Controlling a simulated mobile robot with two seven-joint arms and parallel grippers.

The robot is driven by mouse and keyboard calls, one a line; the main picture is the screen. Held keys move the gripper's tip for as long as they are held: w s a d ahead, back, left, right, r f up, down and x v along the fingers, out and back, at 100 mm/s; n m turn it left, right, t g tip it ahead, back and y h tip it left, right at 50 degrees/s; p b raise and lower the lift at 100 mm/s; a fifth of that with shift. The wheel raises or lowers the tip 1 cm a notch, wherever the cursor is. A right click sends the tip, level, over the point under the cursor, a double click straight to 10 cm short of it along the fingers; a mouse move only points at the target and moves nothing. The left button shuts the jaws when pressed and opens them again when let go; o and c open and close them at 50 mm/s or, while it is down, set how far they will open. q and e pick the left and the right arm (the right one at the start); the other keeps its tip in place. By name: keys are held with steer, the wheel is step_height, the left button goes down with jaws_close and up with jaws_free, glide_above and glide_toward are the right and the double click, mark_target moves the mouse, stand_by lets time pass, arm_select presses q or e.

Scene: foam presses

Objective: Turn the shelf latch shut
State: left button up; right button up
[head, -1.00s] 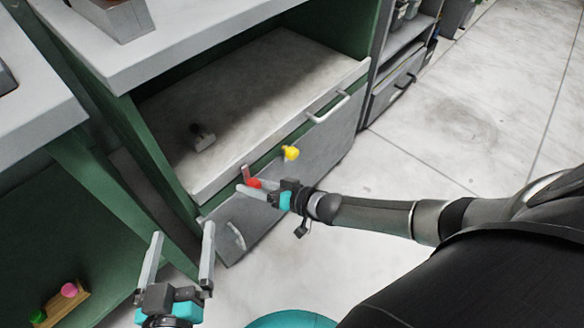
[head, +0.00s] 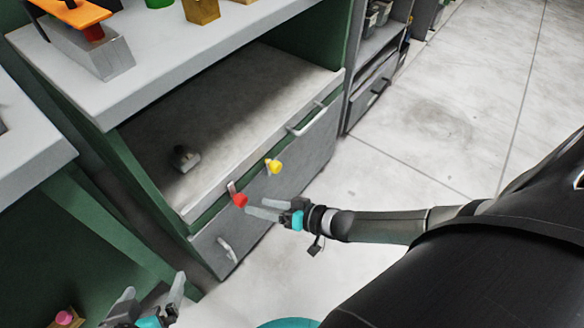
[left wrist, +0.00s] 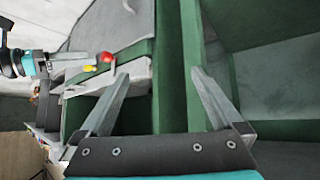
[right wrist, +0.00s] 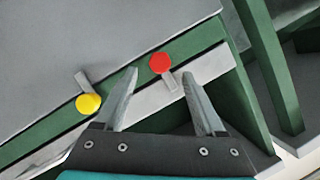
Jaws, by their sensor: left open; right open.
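A red knob (head: 240,200) with a short grey lever sits on the green rail below the shelf's front edge. Its lever points up across the pale shelf edge. A yellow knob (head: 275,166) sits farther along the rail; in the right wrist view its lever points away from the shelf edge, toward the drawer front. My right gripper (head: 257,208) is open and empty, just off the red knob. In the right wrist view the red knob (right wrist: 159,63) and its lever show between and beyond the fingertips. My left gripper (head: 150,297) is open and empty, low at the left.
The shelf board (head: 260,95) holds a small grey object (head: 185,158). A worktop (head: 150,55) with several items overhangs above. The floor at the right is clear.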

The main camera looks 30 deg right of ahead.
arm_select(q)
steer(key=s+a+f+g+y+p, duration=0.1)
steer(key=s+a+g+y+p, duration=0.1)
steer(key=s+a+g+p, duration=0.1)
steer(key=shift+s+a+n+g, duration=0.3)
steer(key=shift+s+a+g, duration=0.35)
steer(key=shift+a, duration=0.35)
arm_select(e)
steer(key=v, duration=0.7)
steer(key=shift+s+d, duration=0.2)
steer(key=shift+s, duration=0.05)
arm_select(q)
steer(key=shift+f, duration=0.1)
arm_select(e)
steer(key=shift+r, duration=0.1)
